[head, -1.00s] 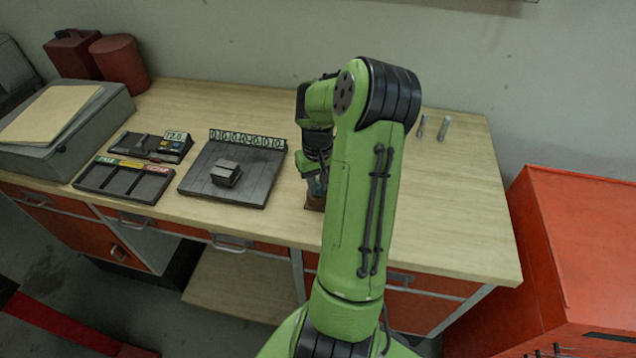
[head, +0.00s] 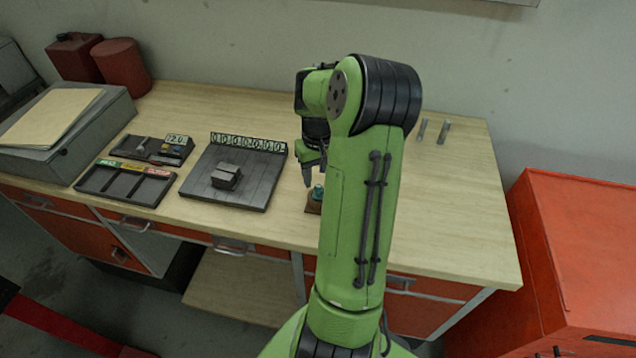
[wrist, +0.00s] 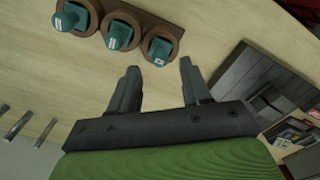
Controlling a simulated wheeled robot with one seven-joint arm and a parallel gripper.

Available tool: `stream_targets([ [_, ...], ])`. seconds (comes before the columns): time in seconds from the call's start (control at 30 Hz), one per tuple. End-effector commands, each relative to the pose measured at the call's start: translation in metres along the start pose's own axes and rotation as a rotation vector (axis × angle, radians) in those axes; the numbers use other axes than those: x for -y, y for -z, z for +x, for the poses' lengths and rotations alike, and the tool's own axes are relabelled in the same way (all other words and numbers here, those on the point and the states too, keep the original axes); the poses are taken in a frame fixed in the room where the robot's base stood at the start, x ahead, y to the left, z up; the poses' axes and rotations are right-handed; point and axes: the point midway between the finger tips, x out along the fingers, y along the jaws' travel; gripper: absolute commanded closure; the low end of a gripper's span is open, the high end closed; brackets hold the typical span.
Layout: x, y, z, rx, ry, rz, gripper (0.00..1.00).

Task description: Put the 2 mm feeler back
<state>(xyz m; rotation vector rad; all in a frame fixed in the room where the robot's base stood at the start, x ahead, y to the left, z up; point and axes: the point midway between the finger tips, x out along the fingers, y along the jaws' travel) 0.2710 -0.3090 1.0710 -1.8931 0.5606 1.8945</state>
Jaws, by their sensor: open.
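Three teal-handled feelers sit in round seats of a brown wooden rack (wrist: 142,22) in the wrist view: a left one (wrist: 68,20), a middle one (wrist: 119,34) and a right one (wrist: 159,50). White marks show on their handles, too small to read surely, so I cannot tell which is the 2 mm one. My gripper (wrist: 158,72) is open and empty, its fingers apart and just short of the right feeler. In the head view my gripper (head: 309,172) hangs above the rack (head: 313,206); one teal handle (head: 318,192) shows, and my arm hides the rest.
A dark plate (head: 235,190) with a grey block (head: 226,176) and a row of number tags lies left of the rack. Trays (head: 124,185) stand further left. The bench right of my arm is mostly clear.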

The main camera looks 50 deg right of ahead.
Motion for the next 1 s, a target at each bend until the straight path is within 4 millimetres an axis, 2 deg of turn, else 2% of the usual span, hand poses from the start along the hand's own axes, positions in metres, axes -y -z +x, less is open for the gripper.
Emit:
stream_targets([
  [0.03, -0.001, 0.001, -0.018, -0.007, -0.004, 0.000, 0.52],
  [0.1, 0.000, 0.001, -0.037, -0.006, -0.004, -0.001, 0.52],
  [0.23, 0.000, 0.001, -0.064, -0.003, -0.002, -0.002, 0.52],
  [0.33, 0.000, 0.000, -0.075, -0.001, -0.001, -0.001, 0.52],
  [0.57, 0.004, -0.001, -0.081, -0.004, -0.006, -0.010, 0.52],
  [0.67, 0.035, -0.008, -0.100, -0.033, -0.051, -0.071, 0.52],
  [0.77, 0.088, -0.033, -0.131, -0.101, -0.116, -0.175, 0.52],
  [0.8, 0.109, -0.049, -0.143, -0.138, -0.133, -0.216, 0.52],
  [0.87, 0.137, -0.076, -0.158, -0.198, -0.143, -0.275, 0.52],
  [0.9, 0.154, -0.097, -0.166, -0.243, -0.138, -0.314, 0.52],
  [1.0, 0.185, -0.154, -0.176, -0.353, -0.079, -0.409, 0.52],
])
